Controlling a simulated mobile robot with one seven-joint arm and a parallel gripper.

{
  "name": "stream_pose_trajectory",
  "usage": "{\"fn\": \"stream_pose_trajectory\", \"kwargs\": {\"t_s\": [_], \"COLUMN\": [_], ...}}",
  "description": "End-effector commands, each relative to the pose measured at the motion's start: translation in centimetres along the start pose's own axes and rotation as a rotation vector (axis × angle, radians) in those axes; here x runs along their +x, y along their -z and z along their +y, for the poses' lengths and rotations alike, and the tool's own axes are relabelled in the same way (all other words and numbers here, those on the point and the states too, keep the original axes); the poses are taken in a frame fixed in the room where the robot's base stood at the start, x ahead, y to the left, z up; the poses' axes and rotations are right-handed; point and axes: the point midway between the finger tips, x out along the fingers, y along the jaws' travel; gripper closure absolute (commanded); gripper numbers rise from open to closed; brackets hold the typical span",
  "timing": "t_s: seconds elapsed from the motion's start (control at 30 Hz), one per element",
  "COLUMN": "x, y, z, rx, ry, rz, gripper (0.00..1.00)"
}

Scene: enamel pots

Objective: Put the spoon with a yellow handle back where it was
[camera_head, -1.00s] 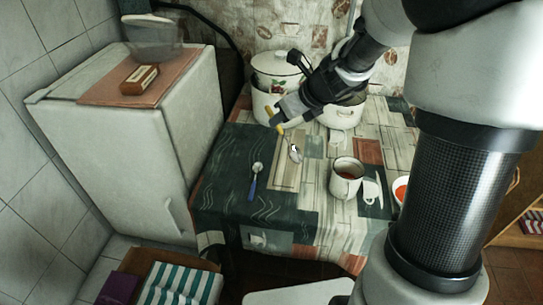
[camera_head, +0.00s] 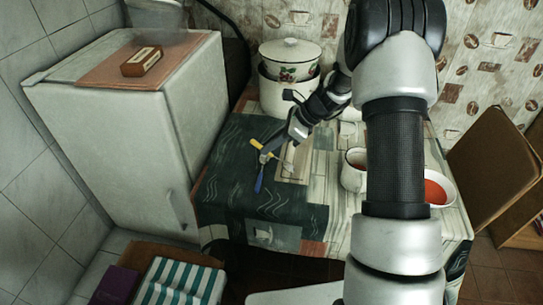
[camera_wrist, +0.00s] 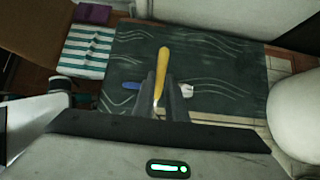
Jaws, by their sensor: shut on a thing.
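My gripper (camera_head: 272,151) is shut on the spoon with a yellow handle (camera_head: 257,144). It is over the left part of the table, close to the spoon with a blue handle (camera_head: 260,182), whose upper part is covered by my gripper. In the wrist view the yellow handle (camera_wrist: 163,68) stands out between the two fingers (camera_wrist: 161,90). The blue handle (camera_wrist: 131,86) shows just left of the fingers there. A pale spoon bowl (camera_head: 288,165) shows below my gripper. I cannot tell whether the held spoon touches the cloth.
A white pot with a lid (camera_head: 290,62) stands behind my gripper. A white mug (camera_head: 354,170) and a bowl of red food (camera_head: 438,188) stand to the right. The dark front-left of the tablecloth (camera_head: 235,205) is free. A white cabinet (camera_head: 130,130) borders the table's left.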

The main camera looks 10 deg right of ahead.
Motion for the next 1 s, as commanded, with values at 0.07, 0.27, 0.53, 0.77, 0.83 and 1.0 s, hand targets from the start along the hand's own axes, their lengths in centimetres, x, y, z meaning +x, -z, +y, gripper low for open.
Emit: {"fn": "stream_pose_trajectory", "kwargs": {"t_s": [0.07,0.27,0.53,0.77,0.83,1.0], "x": [0.8,2.7,2.7,2.9,2.9,2.8], "y": [0.7,2.3,2.3,2.5,2.5,2.4], "z": [0.1,0.0,0.0,0.0,0.0,0.0], "rx": [0.003,0.004,0.002,0.002,0.002,0.002], "ry": [-0.002,0.0,0.001,0.001,0.001,0.001], "rz": [0.0,0.0,0.0,0.001,0.001,0.001], "gripper": [1.0,1.0,1.0,0.7,0.7,0.7]}}
